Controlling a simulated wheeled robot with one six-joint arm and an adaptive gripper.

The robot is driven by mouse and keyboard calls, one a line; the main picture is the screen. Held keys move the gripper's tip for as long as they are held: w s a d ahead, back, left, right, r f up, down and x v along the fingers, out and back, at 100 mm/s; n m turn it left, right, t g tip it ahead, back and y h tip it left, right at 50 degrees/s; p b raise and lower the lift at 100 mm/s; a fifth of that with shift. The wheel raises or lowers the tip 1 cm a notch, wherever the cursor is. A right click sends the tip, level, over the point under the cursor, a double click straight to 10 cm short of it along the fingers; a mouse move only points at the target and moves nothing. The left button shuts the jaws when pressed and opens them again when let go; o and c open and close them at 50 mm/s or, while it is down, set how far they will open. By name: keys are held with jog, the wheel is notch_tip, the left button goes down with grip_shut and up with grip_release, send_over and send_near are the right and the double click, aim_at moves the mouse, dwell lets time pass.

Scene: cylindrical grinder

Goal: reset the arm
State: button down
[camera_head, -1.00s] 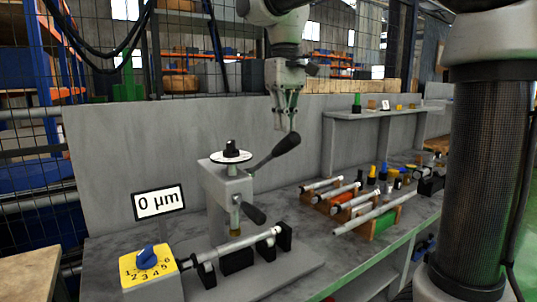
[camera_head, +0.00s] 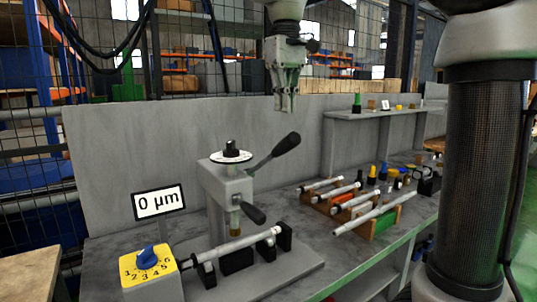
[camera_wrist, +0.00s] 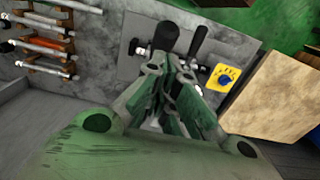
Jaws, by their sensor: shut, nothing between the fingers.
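My gripper (camera_head: 284,101) hangs in the air above the bench's back panel, pointing down, shut and empty. The grinder (camera_head: 228,187) stands on the bench, with a black-handled lever (camera_head: 286,145) and a dial on top. A metal cylinder (camera_head: 237,246) rests horizontally in its black supports. The yellow box with a blue knob (camera_head: 148,262) is at its left end.
A sign (camera_head: 158,202) reads 0 µm. A wooden rack (camera_head: 350,203) with several metal rods lies right of the grinder. A grey shelf (camera_head: 385,114) with small items is behind it. The wire fence (camera_head: 180,60) stands behind the back panel. Air around my gripper is free.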

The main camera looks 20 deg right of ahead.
jog(key=shift+r, duration=0.9)
jog(key=s+d+f+m+t, duration=0.1)
jog(key=s+d+f+t, duration=0.1)
jog(key=s+d+f, duration=0.5)
jog(key=s+d+f+m+t, duration=0.2)
jog(key=s+d+f, duration=0.6)
jog(key=s+f, duration=0.4)
notch_tip(320, 180, down, 3)
jog(key=shift+r+m, duration=0.1)
jog(key=shift+m, duration=0.2)
jog(key=shift+a, duration=0.1)
